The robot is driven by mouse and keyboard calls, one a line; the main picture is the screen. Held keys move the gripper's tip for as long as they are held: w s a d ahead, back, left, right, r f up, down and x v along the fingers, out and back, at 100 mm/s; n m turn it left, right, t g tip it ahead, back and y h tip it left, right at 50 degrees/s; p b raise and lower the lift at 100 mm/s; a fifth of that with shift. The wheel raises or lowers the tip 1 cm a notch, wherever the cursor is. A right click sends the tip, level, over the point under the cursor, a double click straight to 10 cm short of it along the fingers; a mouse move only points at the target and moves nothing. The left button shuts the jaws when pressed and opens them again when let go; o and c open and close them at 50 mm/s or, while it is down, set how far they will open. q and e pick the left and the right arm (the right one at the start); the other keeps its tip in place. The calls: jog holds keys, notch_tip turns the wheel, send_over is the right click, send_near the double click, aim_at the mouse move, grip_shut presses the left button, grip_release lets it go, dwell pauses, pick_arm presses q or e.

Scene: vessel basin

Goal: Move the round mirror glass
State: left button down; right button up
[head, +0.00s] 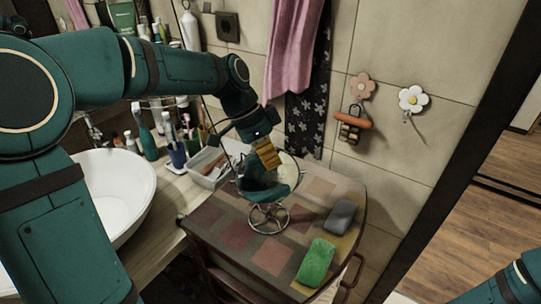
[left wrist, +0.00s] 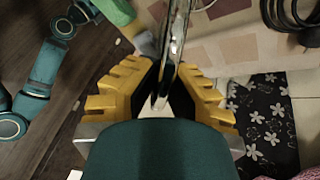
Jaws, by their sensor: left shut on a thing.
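The round mirror glass (head: 284,181) is a shiny disc with a thin metal rim, reflecting teal. It is above a round wire stand (head: 268,214) on the small tiled table. My left gripper (head: 268,156) has its yellow fingers at the disc's upper edge. In the left wrist view, the mirror (left wrist: 179,45) shows nearly edge-on between the yellow fingers (left wrist: 160,90), which are shut on it. I cannot tell whether the disc still touches the stand. My right gripper is out of view.
On the table (head: 234,237), a green sponge (head: 316,262) and a grey block (head: 341,217) lie right of the stand. A clear tray (head: 210,168) and a blue cup (head: 177,155) stand at the left, beside the white basin (head: 122,190). A pink towel (head: 290,50) hangs behind.

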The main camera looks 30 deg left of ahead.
aim_at(278, 173)
pick_arm(q)
jog(key=g+h+p, duration=0.1)
jog(key=p, duration=0.2)
jog(key=w+a+f+n+g+h+p, duration=0.1)
jog(key=g+h+p, duration=0.1)
jog(key=p, duration=0.1)
jog(key=shift+w+a+g, duration=0.1)
jog(key=shift+w+g, duration=0.1)
jog(key=shift+g, duration=0.1)
jog(key=shift+w+a+f+n+g+h+p, duration=0.1)
jog(key=shift+w+f+n+g+h+p, duration=0.05)
jog(key=shift+g+h+p, duration=0.35)
jog(key=shift+w+a+f+n+g+h+p, duration=0.15)
jog(key=shift+g+h+p, duration=0.2)
jog(key=shift+p, duration=0.25)
jog(key=shift+w+f+n+g+h+p, duration=0.1)
jog(key=shift+f+n+g+h+p, duration=0.2)
jog(key=shift+f+g+h+p, duration=0.25)
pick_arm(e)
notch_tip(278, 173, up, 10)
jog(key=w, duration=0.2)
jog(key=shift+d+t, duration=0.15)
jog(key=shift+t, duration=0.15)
pick_arm(q)
jog(key=shift+r, duration=0.1)
jog(key=c, duration=1)
grip_release()
jog(key=shift+c, duration=0.2)
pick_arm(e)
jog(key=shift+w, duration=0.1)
